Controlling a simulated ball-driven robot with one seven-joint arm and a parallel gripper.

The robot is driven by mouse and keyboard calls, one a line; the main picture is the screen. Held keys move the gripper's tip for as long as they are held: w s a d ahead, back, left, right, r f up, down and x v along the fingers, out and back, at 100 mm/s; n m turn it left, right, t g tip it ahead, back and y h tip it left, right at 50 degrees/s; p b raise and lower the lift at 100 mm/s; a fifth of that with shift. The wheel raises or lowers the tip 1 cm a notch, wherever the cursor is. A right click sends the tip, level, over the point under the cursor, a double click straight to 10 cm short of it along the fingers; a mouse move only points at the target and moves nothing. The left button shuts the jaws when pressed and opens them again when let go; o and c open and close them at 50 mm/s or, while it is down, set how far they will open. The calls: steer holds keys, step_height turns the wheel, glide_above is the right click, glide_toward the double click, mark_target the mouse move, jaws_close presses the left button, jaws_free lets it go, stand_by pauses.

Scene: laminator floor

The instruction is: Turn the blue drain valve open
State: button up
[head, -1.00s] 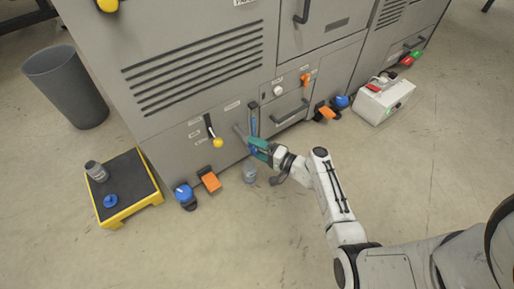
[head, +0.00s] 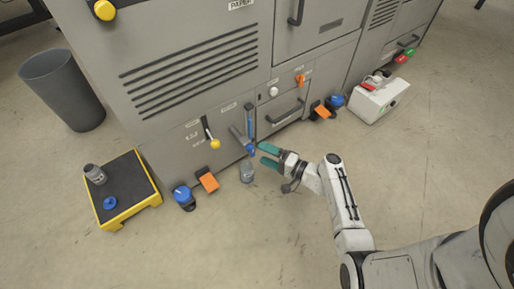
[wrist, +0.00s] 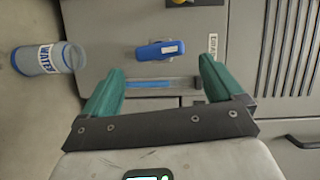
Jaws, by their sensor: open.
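The blue drain valve (head: 250,148) is low on the grey machine's front, at the end of a grey spout. In the wrist view its blue handle (wrist: 160,50) has a small white tag and lies beside a white label. In the wrist view the handle shows beyond the gap between the green fingertips (wrist: 158,72).
A clear container (head: 247,173), labelled WATER in the wrist view, stands on the floor below the valve. A blue strip (head: 250,117) is above the valve. Left are a yellow-knobbed lever (head: 214,143) and orange (head: 208,182) and blue (head: 183,195) pedals.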

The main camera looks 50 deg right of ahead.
steer(key=s, duration=0.3)
steer(key=s+p, duration=0.1)
steer(key=s, duration=0.1)
steer(key=shift+s+d+r, duration=0.1)
steer(key=shift+s+d, duration=0.15)
steer(key=shift+d, duration=0.05)
